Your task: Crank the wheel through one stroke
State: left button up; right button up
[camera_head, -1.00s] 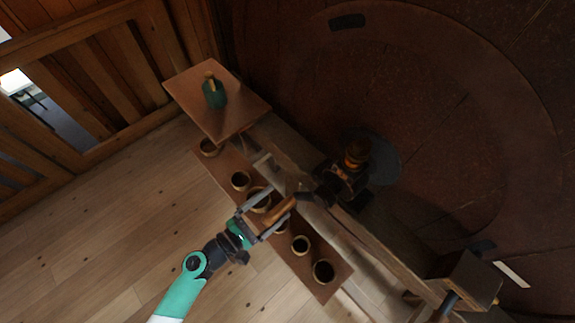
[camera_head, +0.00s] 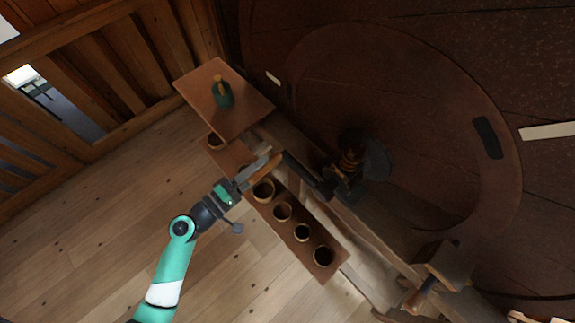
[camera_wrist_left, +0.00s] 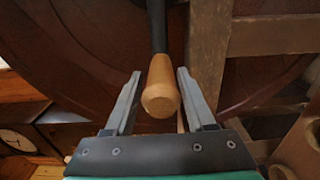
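The large dark brown wheel (camera_head: 440,90) fills the right of the head view. A dark crank arm (camera_head: 305,174) reaches left from its hub (camera_head: 347,172) to a wooden handle (camera_head: 264,167). My left gripper (camera_head: 258,167) is at this handle, its fingers on either side of it. In the left wrist view the handle (camera_wrist_left: 161,90) points back between the two fingers (camera_wrist_left: 158,74), with visible gaps beside it, so the gripper looks open around it. In the head view the far finger is partly hidden. My right gripper is in neither view now.
A shelf board (camera_head: 314,254) with several round rings lies just below the crank. A small table (camera_head: 215,120) with a green can (camera_head: 222,96) stands above left. A wooden railing (camera_head: 110,65) is at upper left. The plank floor (camera_head: 90,240) is clear.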

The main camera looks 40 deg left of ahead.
pick_arm(q)
jog(key=s+d+r+m+p, duration=0.1)
jog(key=d+r+m+p, duration=1)
jog(key=r+m, duration=0.3)
jog(key=shift+s+p, duration=0.4)
jog(key=shift+p, duration=0.4)
jog(key=shift+f, duration=0.1)
jog(key=shift+a, duration=0.35)
jog(key=s+a+b, duration=0.1)
jog(key=s+b, duration=0.7)
jog(key=s, duration=0.3)
jog(key=shift+a, duration=0.3)
